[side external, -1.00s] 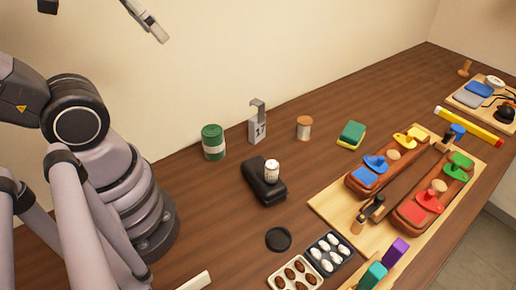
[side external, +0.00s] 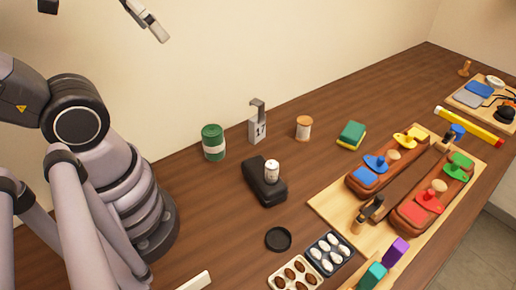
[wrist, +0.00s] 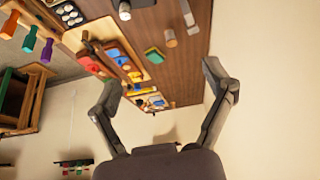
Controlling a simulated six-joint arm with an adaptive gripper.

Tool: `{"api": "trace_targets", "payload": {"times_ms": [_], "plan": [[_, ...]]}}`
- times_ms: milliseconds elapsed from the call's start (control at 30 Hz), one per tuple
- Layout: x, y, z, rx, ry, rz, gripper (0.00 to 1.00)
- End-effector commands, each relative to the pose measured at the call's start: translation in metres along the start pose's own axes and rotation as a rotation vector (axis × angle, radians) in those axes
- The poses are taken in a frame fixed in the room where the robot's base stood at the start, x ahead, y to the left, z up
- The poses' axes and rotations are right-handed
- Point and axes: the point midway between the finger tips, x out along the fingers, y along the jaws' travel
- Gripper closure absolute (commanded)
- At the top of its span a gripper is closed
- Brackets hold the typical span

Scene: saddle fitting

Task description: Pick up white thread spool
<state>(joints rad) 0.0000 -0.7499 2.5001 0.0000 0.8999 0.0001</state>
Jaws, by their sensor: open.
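A small white cylinder (side external: 272,171), which looks like the white thread spool, stands upright on a black case (side external: 265,186) in the middle of the table. It also shows near the top edge of the wrist view (wrist: 124,11). An orange-brown spool with pale ends (side external: 303,128) stands apart behind it. My gripper (wrist: 162,75) is open and empty, its two fingers spread wide. In the side view only parts of its fingers show at the top left, high above the table and far from the white cylinder.
A green-yellow sponge (side external: 351,135) lies behind a wooden board (side external: 326,205) with brown holders. A round black lid (side external: 278,239) and trays lie in front.

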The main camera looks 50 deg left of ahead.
Motion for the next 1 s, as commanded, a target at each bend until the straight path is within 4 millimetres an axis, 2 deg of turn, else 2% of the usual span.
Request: {"api": "trace_targets", "payload": {"times_ms": [267, 367, 467, 567, 700, 867, 1000], "plan": [[0.002, 0.001, -0.004, -0.001, 0.003, 0.004, 0.18], [0.012, 0.005, -0.025, -0.009, 0.024, 0.024, 0.18], [0.034, 0.014, -0.065, -0.033, 0.071, 0.059, 0.18], [0.068, 0.025, -0.112, -0.073, 0.135, 0.09, 0.18], [0.127, 0.035, -0.17, -0.145, 0.234, 0.103, 0.18], [0.205, 0.038, -0.214, -0.228, 0.345, 0.066, 0.18], [0.277, 0.035, -0.23, -0.282, 0.444, -0.008, 0.18]]}}
